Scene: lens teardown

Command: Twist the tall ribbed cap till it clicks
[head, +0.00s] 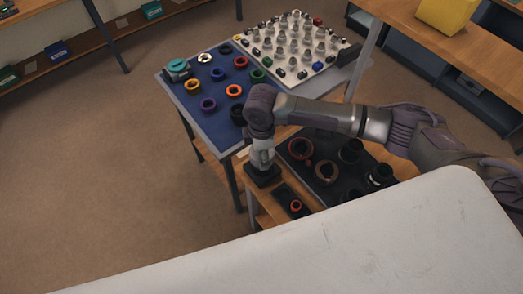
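My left gripper is out of view.
A black tray (333,196) with rings and dark cylinders lies right of the gripper. Behind, a blue mat (222,75) carries coloured rings, beside a white board (325,70) of small parts.

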